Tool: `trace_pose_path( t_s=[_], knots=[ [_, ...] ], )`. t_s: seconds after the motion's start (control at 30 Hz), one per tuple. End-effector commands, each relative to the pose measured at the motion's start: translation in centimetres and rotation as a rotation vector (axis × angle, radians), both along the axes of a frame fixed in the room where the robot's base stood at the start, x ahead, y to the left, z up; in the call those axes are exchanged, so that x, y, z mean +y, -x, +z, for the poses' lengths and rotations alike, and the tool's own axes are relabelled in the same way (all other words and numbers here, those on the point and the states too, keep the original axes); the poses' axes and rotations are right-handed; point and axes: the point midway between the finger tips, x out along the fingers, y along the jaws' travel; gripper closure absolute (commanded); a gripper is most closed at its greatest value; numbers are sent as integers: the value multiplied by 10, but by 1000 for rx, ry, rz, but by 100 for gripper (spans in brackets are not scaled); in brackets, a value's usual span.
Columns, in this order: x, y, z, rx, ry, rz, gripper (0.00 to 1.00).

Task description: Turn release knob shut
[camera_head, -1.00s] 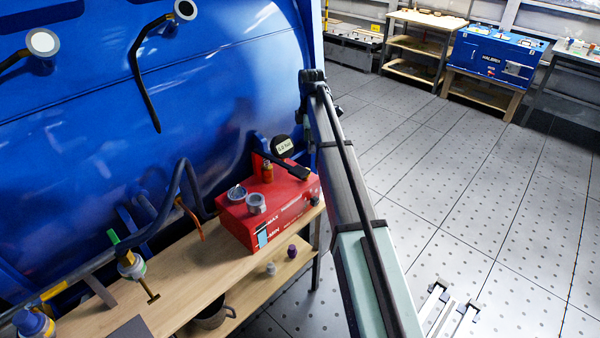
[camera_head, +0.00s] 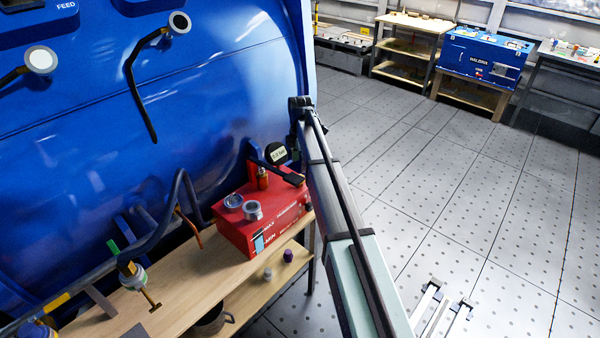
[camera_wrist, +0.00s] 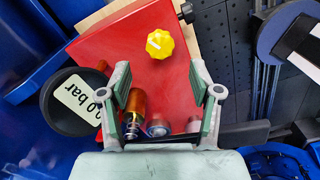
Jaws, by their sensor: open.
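A yellow lobed knob (camera_wrist: 160,44), which looks like the release knob, sits on the red face of a box (camera_wrist: 125,45) in the wrist view. A white mark on its top runs at a slant. My gripper (camera_wrist: 162,88) is open, its two fingers apart and below the knob in the picture, not touching it. A brass fitting (camera_wrist: 134,105) stands close to the left finger. In the head view the red box (camera_head: 240,238) is on the wooden bench; the knob cannot be made out there and my gripper is hidden.
A round gauge (camera_wrist: 75,100) reading about 0.0 bar stands left of my gripper. Metal cylinders (camera_head: 252,211) sit on the red box. A large blue tank (camera_head: 200,100) rises behind the bench (camera_head: 190,285). The floor (camera_head: 470,180) at right is mostly clear.

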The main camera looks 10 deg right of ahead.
Motion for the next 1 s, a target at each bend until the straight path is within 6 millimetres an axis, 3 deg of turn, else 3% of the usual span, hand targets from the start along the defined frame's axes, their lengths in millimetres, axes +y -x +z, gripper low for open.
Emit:
trace_pose_path(
  t_s=[0.2,0.4,0.8,0.87,0.97,1.0],
  knots=[
    [0,1,-36,2,0,0,36],
    [0,0,-56,1,0,0,36],
    [0,0,-63,0,0,0,36],
    [0,0,-63,0,0,0,54],
    [0,0,-63,0,0,0,90],
    [0,0,-63,0,0,0,97]
  ],
)
